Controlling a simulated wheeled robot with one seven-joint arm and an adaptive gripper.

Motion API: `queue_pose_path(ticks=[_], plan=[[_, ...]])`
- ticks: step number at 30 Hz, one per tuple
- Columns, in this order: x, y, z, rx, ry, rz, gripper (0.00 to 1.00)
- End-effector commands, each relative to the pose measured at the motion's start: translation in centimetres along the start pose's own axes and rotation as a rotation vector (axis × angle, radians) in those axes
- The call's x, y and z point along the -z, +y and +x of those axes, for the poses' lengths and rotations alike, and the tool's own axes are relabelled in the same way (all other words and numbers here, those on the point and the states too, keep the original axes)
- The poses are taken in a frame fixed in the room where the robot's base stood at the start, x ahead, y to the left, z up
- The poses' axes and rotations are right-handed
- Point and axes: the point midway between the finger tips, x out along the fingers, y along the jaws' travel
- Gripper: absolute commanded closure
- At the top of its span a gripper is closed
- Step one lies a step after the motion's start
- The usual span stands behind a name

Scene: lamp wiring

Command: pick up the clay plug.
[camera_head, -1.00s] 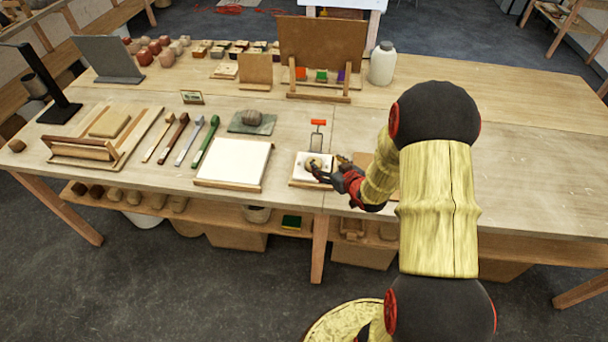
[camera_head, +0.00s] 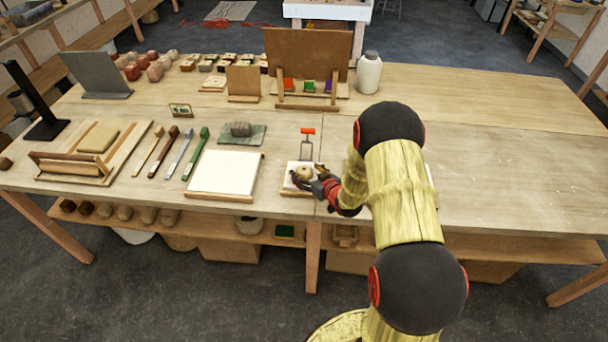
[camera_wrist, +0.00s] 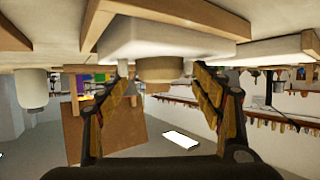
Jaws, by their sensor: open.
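The clay plug (camera_head: 304,172) is a small round tan piece on a white block (camera_head: 289,187) near the front edge of the table. My gripper (camera_head: 310,177) is at the plug from the right, low over the block, with its fingers apart. In the upside-down wrist view, the plug (camera_wrist: 160,68) shows as a short tan cylinder against the white block (camera_wrist: 165,38). It lies between the open fingers of my gripper (camera_wrist: 163,82), with a gap visible at the right finger. I cannot tell whether the left finger touches it.
A wooden board on a stand (camera_head: 307,55) and a white jar (camera_head: 369,73) are farther back.

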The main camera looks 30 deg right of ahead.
Motion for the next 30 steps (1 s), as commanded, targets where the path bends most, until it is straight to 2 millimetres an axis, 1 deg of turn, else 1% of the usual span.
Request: queue_pose_path(ticks=[5,30], plan=[[0.01,0.0,-0.03,0.0,0.0,0.0,0.35],[-0.02,-0.01,-0.06,0.0,-0.001,0.0,0.83]])
